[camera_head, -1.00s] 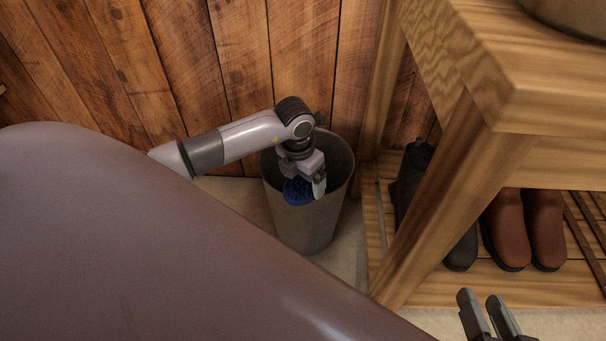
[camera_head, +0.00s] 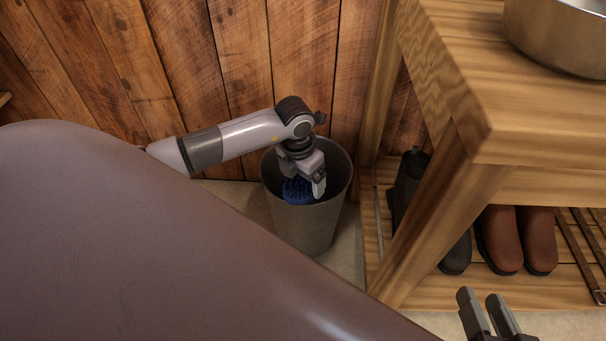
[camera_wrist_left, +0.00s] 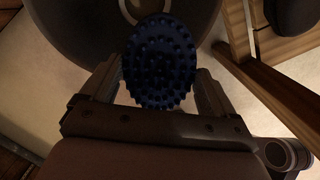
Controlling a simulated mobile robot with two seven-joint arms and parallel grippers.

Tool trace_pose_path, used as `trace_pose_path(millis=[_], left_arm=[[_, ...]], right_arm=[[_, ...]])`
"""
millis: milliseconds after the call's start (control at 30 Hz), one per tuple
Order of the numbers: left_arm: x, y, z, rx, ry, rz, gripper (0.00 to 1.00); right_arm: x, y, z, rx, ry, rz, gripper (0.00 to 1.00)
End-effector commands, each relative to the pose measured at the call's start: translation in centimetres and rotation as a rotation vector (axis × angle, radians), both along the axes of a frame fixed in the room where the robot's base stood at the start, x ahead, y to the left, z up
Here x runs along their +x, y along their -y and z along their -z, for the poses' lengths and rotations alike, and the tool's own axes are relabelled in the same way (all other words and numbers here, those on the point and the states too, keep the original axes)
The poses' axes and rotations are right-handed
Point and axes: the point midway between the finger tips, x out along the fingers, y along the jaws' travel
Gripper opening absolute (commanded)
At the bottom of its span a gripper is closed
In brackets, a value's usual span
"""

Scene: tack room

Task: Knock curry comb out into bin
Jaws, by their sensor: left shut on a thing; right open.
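A blue curry comb (camera_head: 298,190) with rounded nubs is held by my left gripper (camera_head: 305,186). The gripper points down at the mouth of the grey bin (camera_head: 303,232), and the comb shows against the bin's near inner side. In the left wrist view the comb (camera_wrist_left: 160,62) sits between the two fingers (camera_wrist_left: 158,90), nubs facing the camera, with part of the bin (camera_wrist_left: 75,40) behind it. The bin's floor is hidden in the head view. My right gripper (camera_head: 483,312) is open and empty at the lower right edge.
A wooden bench (camera_head: 440,190) stands right of the bin, with a metal bowl (camera_head: 560,38) on top. Dark boots (camera_head: 408,185), brown boots (camera_head: 515,240) and straps (camera_head: 585,250) are on its lower shelf. A plank wall (camera_head: 240,60) is close behind the bin.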

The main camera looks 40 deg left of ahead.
Motion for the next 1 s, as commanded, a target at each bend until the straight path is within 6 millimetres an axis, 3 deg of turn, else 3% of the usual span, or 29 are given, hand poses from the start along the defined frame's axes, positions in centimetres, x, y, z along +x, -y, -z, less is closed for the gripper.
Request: trace_pose_path(millis=[33,167,200,367,633,1000], left_arm=[[0.0,0.0,1.7,0.0,0.0,-0.001,0.49],[0.0,0.0,4.5,0.001,0.0,-0.001,0.49],[0.1,0.0,3.3,0.0,0.003,-0.001,0.44],[0.0,0.0,2.2,0.0,0.002,-0.001,0.43],[0.0,0.0,-1.8,0.0,0.002,0.0,0.43],[0.0,0.0,-2.0,-0.001,0.001,0.002,0.43]], right_arm=[[0.0,0.0,1.5,0.0,0.0,0.0,0.43],[0.0,0.0,3.4,0.0,0.0,0.0,0.43],[0.0,0.0,2.4,0.0,0.001,0.0,0.43],[0.0,0.0,1.3,0.0,0.0,0.0,0.43],[0.0,0.0,-2.2,0.0,0.0,0.0,0.43],[0.0,0.0,-2.2,0.0,0.0,0.0,0.43]])
